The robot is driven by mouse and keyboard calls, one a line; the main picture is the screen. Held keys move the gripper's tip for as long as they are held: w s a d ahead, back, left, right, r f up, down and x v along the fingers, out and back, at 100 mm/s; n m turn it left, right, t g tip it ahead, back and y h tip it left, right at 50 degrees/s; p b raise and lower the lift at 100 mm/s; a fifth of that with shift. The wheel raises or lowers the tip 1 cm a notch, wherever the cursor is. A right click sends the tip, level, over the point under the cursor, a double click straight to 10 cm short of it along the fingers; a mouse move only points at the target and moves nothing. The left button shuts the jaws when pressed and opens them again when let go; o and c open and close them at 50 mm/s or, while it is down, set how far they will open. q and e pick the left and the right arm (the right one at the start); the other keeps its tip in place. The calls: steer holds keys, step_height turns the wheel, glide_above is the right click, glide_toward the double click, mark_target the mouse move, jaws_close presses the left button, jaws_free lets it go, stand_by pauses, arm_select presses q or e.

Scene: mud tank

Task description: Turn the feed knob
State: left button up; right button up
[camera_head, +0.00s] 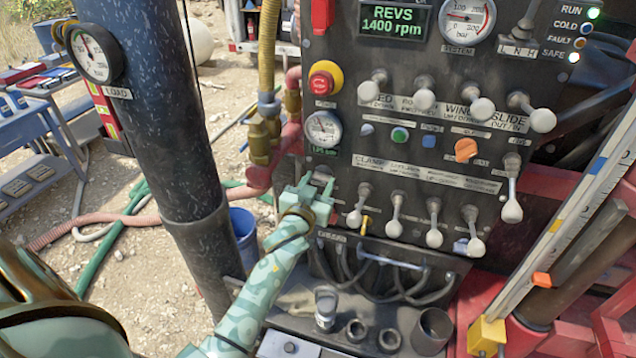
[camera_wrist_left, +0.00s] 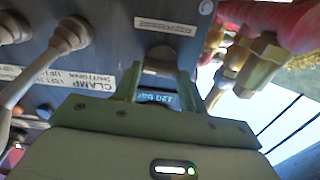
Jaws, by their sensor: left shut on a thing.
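My left gripper (camera_head: 318,190), pale green, reaches the lower left part of the dark control panel (camera_head: 350,105), just below a small round gauge (camera_head: 323,129). In the left wrist view its two fingers (camera_wrist_left: 158,82) stand on either side of a dark round knob (camera_wrist_left: 160,58) and are shut on it. I take this to be the feed knob; its label is not readable. A small lit display (camera_wrist_left: 160,98) shows between the fingers, its reading partly covered. In the head view the gripper hides most of the knob. My right gripper is not in view.
Lever handles with pale knobs stand close to the right, such as one clamp lever (camera_head: 356,210). A red emergency button (camera_head: 323,82) is above. Hoses with brass fittings (camera_head: 262,140) run left of the panel, beside a thick dark column (camera_head: 165,130). A screen (camera_head: 392,21) reads 1400 rpm.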

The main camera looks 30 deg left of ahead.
arm_select(q)
steer(key=shift+m, duration=0.3)
steer(key=shift+m+p, duration=0.35)
steer(key=shift+m, duration=0.35)
steer(key=o, duration=0.9)
steer(key=shift+o, duration=0.4)
steer(key=shift+w, duration=0.1)
